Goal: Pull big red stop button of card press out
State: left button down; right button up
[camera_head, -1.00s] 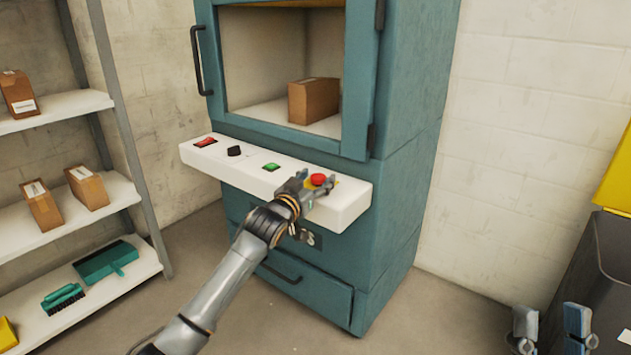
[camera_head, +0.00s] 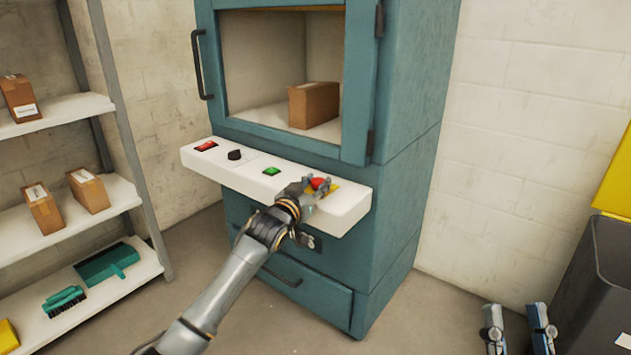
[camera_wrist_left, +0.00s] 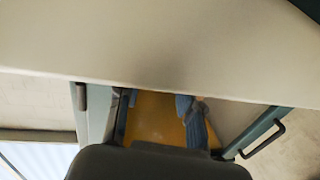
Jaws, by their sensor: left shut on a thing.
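The big red stop button (camera_head: 318,182) sits on a yellow plate (camera_head: 334,187) at the right end of the white control panel (camera_head: 225,169) of the teal press (camera_head: 405,150). My left gripper (camera_head: 318,187) is at the button, its fingers on either side, shut on it. The fingers partly cover the button. In the left wrist view a yellow surface (camera_wrist_left: 155,118) shows between the fingers, and I cannot make out the red button there. My right gripper (camera_head: 516,313) is open and empty, low at the right.
A red switch (camera_head: 205,145), black knob (camera_head: 234,154) and green button (camera_head: 271,171) lie left along the panel. A cardboard box (camera_head: 313,105) is inside the press. Shelves (camera_head: 75,213) stand left, and a dark bin (camera_head: 605,270) stands right.

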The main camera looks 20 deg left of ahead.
pick_arm(q)
jog(key=shift+r+p, duration=0.6)
pick_arm(e)
notch_tip(320, 180, down, 6)
jog(key=w+g+h, duration=0.1)
jog(key=w+g, duration=0.2)
jog(key=g, duration=0.1)
jog(key=shift+r, duration=0.25)
pick_arm(q)
jog(key=c, duration=0.9)
grip_release()
jog(key=shift+c, duration=0.2)
jog(key=shift+o, duration=0.5)
jog(key=shift+f, duration=0.1)
jog(key=shift+s+a+f, duration=0.1)
jog(key=shift+s, duration=0.4)
jog(key=s+a, duration=0.1)
jog(key=s, duration=1)
jog(key=shift+a, duration=0.35)
